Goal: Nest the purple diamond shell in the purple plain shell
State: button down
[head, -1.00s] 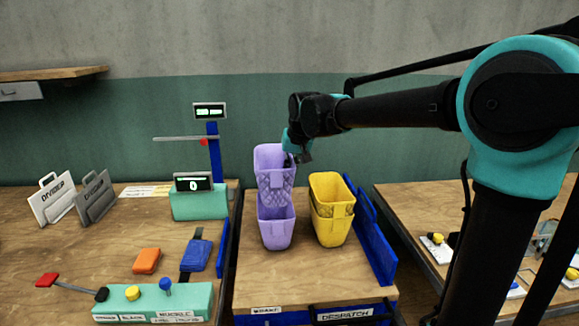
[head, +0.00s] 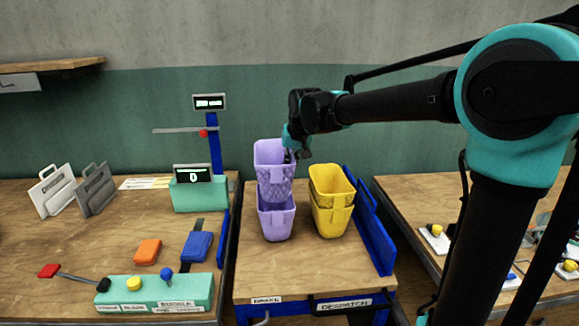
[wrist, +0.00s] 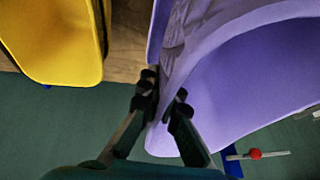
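The purple diamond shell (head: 272,181), with a lattice-patterned wall, is upright directly above the purple plain shell (head: 276,222). Its lower end meets or overlaps the plain shell's opening; how far inside it sits I cannot tell. The plain shell stands upright on the bench and its rim is partly hidden. My gripper (head: 293,156) is at the diamond shell's right rim. In the wrist view my gripper's fingers (wrist: 163,100) are on either side of the diamond shell's wall (wrist: 225,85), closed on it.
Stacked yellow shells (head: 332,200) stand close to the right, with a blue rail (head: 371,235) beyond them. A teal scale (head: 200,193) and post stand at left. The bench front (head: 305,283) is clear.

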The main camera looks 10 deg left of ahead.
jog(key=shift+f, duration=0.1)
dwell(0.6)
jog(key=shift+f, duration=1.4)
jog(key=shift+f, duration=0.25)
jog(key=shift+f, duration=1)
jog(key=c, duration=2.2)
grip_release()
jog(key=o, duration=0.6)
jog(key=shift+c, duration=0.2)
jog(key=shift+r, duration=0.1)
jog(key=shift+r, duration=4.95)
